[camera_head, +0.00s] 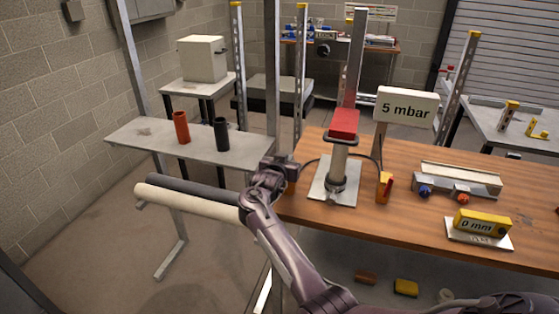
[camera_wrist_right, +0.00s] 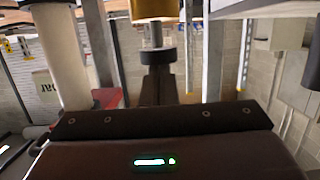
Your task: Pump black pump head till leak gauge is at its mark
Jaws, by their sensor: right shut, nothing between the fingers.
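My right gripper (camera_head: 288,170) is at the left edge of the wooden table, left of the pump and apart from it. Its fingers (camera_wrist_right: 158,84) are shut and empty in the right wrist view. I cannot tell which part is the black pump head. My left gripper is out of view.
A "5 mbar" sign (camera_head: 406,106) stands behind the pump. A small orange and yellow piece (camera_head: 384,188) and a long grey fixture (camera_head: 459,178) are right of it. Cream (camera_head: 187,201) and black (camera_head: 200,189) cylinders lie left of my gripper. A grey shelf (camera_head: 165,148) holds red and black cups.

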